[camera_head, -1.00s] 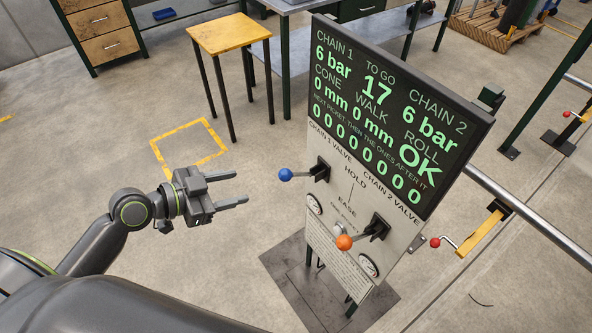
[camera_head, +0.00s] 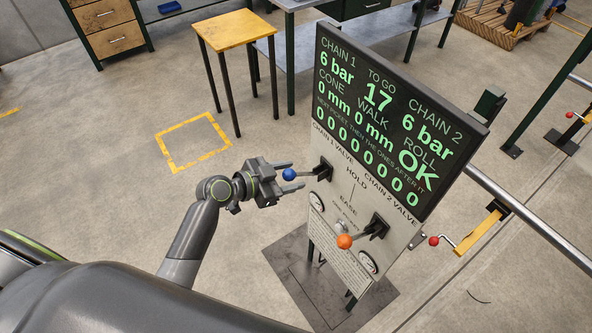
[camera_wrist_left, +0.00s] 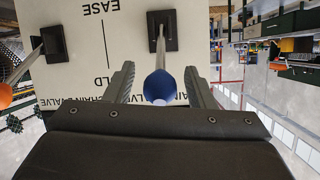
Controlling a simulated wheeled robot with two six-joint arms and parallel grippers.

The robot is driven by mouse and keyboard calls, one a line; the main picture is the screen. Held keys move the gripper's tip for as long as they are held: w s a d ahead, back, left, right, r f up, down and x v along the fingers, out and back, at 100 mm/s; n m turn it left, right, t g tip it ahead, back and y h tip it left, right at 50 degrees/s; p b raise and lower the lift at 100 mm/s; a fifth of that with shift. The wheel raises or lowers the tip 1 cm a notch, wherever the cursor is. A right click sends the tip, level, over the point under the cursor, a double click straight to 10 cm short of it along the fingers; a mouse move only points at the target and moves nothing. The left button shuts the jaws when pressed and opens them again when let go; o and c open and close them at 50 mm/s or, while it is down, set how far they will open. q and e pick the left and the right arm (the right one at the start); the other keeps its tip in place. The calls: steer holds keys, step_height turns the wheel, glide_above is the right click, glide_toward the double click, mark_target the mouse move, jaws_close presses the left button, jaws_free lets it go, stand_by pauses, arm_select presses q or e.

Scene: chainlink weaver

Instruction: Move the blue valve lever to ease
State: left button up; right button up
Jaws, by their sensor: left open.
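The blue valve lever's ball knob (camera_head: 289,174) sticks out from the panel under the chain 1 valve label, level with the hold end of the scale. My left gripper (camera_head: 292,179) is open, and its two fingers reach to either side of the blue knob. In the left wrist view the blue knob (camera_wrist_left: 160,86) sits between the open fingers (camera_wrist_left: 160,84), with a visible gap on each side. The ease mark (camera_head: 347,201) is lower on the panel. My right gripper is not in view.
An orange-knobbed lever (camera_head: 344,241) stands lower right on the same panel (camera_head: 337,215). Two round gauges sit below the levers, and a dark screen (camera_head: 388,110) above. A wooden-topped stool (camera_head: 233,31) stands behind. Open floor lies left of the panel.

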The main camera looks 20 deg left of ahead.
mark_target(304, 174)
arm_select(q)
steer(key=shift+x, duration=1.2)
jaws_close()
